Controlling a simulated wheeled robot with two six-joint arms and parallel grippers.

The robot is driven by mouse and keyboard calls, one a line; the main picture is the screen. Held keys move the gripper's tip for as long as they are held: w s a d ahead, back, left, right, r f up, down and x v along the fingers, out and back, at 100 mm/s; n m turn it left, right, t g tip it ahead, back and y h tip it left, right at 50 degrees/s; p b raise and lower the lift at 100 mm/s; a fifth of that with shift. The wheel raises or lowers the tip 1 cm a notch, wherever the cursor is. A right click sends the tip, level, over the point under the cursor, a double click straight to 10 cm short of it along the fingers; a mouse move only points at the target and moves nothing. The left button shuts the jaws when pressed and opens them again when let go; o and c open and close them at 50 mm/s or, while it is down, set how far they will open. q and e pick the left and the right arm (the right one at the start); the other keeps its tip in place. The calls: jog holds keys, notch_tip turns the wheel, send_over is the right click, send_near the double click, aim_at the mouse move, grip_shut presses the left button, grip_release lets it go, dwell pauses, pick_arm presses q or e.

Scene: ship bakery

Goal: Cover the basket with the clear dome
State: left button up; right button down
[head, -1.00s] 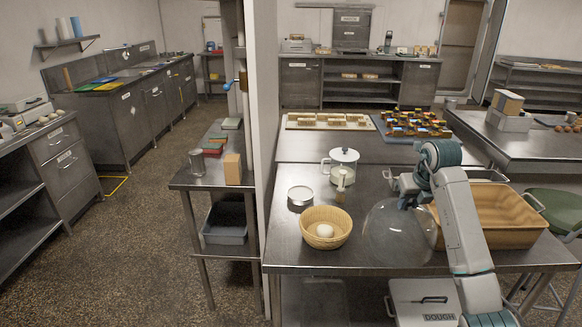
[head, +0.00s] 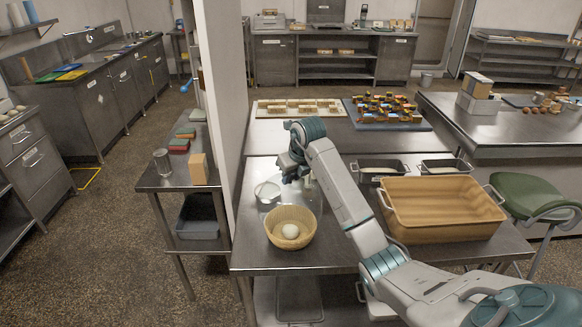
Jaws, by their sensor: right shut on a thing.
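The round woven basket (head: 274,232) stands near the left front of the steel table, with a pale round ball (head: 290,231) in it. My right gripper (head: 291,179) is above and just behind the basket, shut on the clear dome (head: 302,201). The dome shows only as a faint outline below the gripper, over the back part of the basket in the picture. I cannot tell whether its rim touches the basket or the table. My left gripper is out of view.
A round tin (head: 267,192) sits behind the basket, partly seen through the dome. A large tan tub (head: 440,230) stands right of my arm. Two small pans (head: 447,167) are behind it. A partition wall (head: 226,80) rises close on the left. The glass pot is mostly hidden.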

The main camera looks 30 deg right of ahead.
aim_at(294, 186)
jog(key=shift+f+b, duration=1.95)
jog(key=shift+f, duration=0.95)
notch_tip(294, 186, down, 5)
jog(key=b, duration=0.3)
jog(key=shift+f, duration=0.2)
jog(key=shift+s, duration=0.15)
jog(key=shift+f, duration=0.2)
jog(key=c, duration=0.6)
grip_release()
jog(key=shift+r, duration=0.1)
